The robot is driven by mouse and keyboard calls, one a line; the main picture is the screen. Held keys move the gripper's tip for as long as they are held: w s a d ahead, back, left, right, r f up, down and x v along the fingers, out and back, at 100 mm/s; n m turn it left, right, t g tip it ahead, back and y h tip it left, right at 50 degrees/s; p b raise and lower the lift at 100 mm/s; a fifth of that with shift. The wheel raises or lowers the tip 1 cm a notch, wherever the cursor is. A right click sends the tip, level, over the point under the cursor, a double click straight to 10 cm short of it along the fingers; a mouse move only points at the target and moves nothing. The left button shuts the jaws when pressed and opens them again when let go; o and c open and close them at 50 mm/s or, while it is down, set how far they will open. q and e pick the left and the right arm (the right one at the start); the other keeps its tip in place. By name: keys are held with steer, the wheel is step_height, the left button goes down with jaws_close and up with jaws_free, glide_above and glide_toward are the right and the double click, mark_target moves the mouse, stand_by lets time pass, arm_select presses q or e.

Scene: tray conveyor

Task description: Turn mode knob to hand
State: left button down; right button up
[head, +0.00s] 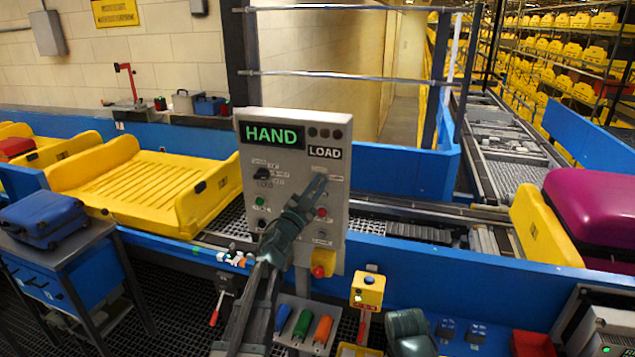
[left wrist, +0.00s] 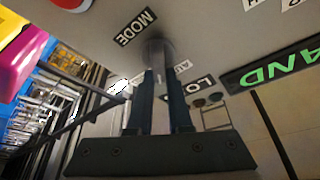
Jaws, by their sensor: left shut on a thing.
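The grey control panel (head: 332,240) stands upright at the centre of the head view. Its display (head: 271,135) reads HAND in green, and a smaller one (head: 325,152) reads LOAD. My left gripper (head: 316,190) reaches up to the panel's right column, below LOAD, and hides the knob there. In the left wrist view, my left gripper's fingers (left wrist: 161,78) are shut on the grey mode knob (left wrist: 158,50), beside the MODE label (left wrist: 136,28). The knob's pointer is hidden. A dark green part of my right arm (head: 408,325) shows low down; its fingers cannot be made out.
Another black knob (head: 262,173) and several buttons sit on the panel, with a red stop button (head: 319,271) low on it. A yellow tray (head: 140,190) is on the conveyor behind. A yellow box (head: 367,290) stands right of the panel's foot.

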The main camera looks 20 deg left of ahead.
arm_select(q)
steer(key=m, duration=0.2)
steer(key=m+g+h+p, duration=0.1)
steer(key=m, duration=0.1)
steer(key=m+g+p, duration=0.1)
steer(key=m, duration=0.1)
steer(key=shift+w+f+h, duration=0.1)
steer(key=shift+f+h, duration=0.15)
steer(key=shift+h, duration=0.05)
steer(key=shift+m, duration=0.4)
steer(key=c, duration=1)
jaws_free()
steer(key=shift+c, duration=0.2)
steer(key=shift+o, duration=1)
steer(key=shift+w+f, duration=0.15)
steer(key=b+v, duration=0.2)
steer(key=v, duration=1.2)
